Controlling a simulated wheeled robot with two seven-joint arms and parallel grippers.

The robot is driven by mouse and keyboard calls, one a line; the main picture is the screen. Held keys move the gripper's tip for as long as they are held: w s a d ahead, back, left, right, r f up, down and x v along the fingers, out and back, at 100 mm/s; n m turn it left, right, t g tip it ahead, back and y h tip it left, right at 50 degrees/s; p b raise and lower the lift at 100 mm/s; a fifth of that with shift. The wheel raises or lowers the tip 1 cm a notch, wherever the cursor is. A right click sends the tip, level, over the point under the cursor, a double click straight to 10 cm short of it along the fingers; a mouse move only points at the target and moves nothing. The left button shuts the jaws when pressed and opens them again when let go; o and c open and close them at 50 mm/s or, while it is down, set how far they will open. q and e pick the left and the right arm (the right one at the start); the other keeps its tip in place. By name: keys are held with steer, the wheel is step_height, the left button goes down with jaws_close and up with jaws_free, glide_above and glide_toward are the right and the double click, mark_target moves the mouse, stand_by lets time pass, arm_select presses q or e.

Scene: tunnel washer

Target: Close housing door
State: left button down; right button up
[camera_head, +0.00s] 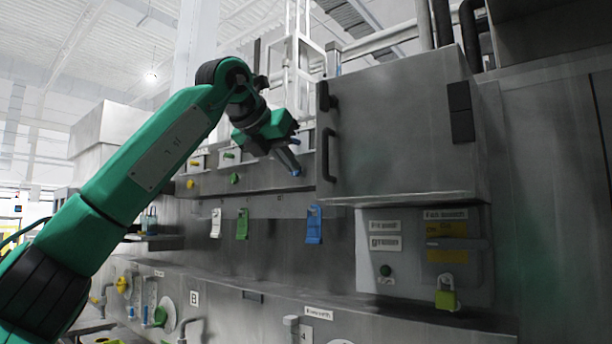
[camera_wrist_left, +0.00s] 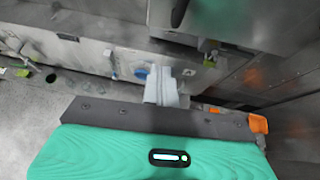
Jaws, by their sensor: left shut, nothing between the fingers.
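The grey metal housing door (camera_head: 400,130) is at the upper right of the head view. My right gripper is not in view.
Below the door is a labelled control panel (camera_head: 425,255) with a yellow-green padlock (camera_head: 446,294). White, green and blue tags (camera_head: 313,226) hang on the machine front left of it. Pipes and knobs line the lower ledge. Open air surrounds my left arm.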

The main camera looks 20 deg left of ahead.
arm_select(q)
steer(key=p, duration=0.5)
glide_toward(328, 199)
steer(key=x, duration=0.5)
steer(key=shift+w+d+f+p, duration=0.15)
steer(key=shift+w+f+p, duration=0.15)
steer(key=shift+p, duration=0.1)
steer(key=shift+w, duration=0.3)
steer(key=shift+f, duration=0.1)
